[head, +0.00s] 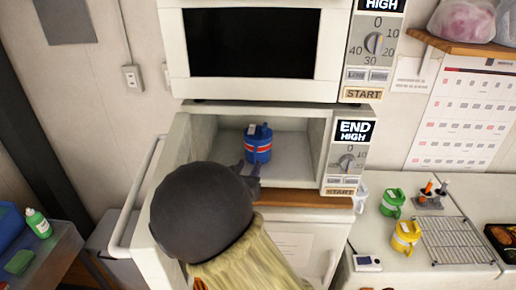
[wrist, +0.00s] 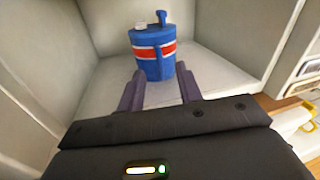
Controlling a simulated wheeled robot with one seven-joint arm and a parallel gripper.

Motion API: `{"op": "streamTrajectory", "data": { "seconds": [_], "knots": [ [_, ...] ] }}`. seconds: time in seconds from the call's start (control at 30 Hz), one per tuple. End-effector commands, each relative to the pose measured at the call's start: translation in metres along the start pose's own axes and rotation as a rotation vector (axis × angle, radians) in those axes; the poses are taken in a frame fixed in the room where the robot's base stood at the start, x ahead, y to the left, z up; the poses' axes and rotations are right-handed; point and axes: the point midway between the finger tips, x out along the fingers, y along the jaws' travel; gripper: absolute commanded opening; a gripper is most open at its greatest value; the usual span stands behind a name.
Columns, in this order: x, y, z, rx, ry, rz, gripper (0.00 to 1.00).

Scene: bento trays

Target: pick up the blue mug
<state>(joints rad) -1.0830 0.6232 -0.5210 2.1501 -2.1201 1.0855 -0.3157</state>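The blue mug (head: 258,145), with a red and white band, stands upright inside the open lower microwave (head: 205,132). In the wrist view the mug (wrist: 153,62) is straight ahead, just beyond the fingertips. My gripper (wrist: 158,88) is open, with one finger on either side of the line to the mug, and nothing is between the fingers. In the head view my gripper (head: 248,172) is at the mouth of the microwave, partly hidden by my own arm. Whether the fingertips overlap the mug's sides in depth is hard to tell.
The microwave's side walls and ceiling close in around the mug. Its open door (head: 143,195) hangs at the left. A closed upper microwave (head: 253,43) is above. A green mug (head: 391,203), a yellow mug (head: 405,236) and a wire rack (head: 455,240) are on the right counter.

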Motion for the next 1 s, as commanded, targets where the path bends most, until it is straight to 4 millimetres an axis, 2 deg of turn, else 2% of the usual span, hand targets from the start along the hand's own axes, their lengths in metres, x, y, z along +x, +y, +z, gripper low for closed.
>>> {"op": "streamTrajectory", "data": {
  "seconds": [0.13, 0.3, 0.83, 0.87, 1.0],
  "knots": [
    [0.026, -0.001, 0.004, -0.002, 0.000, -0.003, 0.35],
    [0.044, -0.001, 0.002, -0.001, 0.001, -0.001, 0.35],
    [0.044, 0.000, 0.000, 0.000, 0.000, 0.001, 0.35],
    [0.044, 0.000, 0.000, 0.001, 0.000, 0.000, 0.33],
    [0.044, 0.000, 0.000, 0.000, 0.000, 0.000, 0.06]
  ]
}}
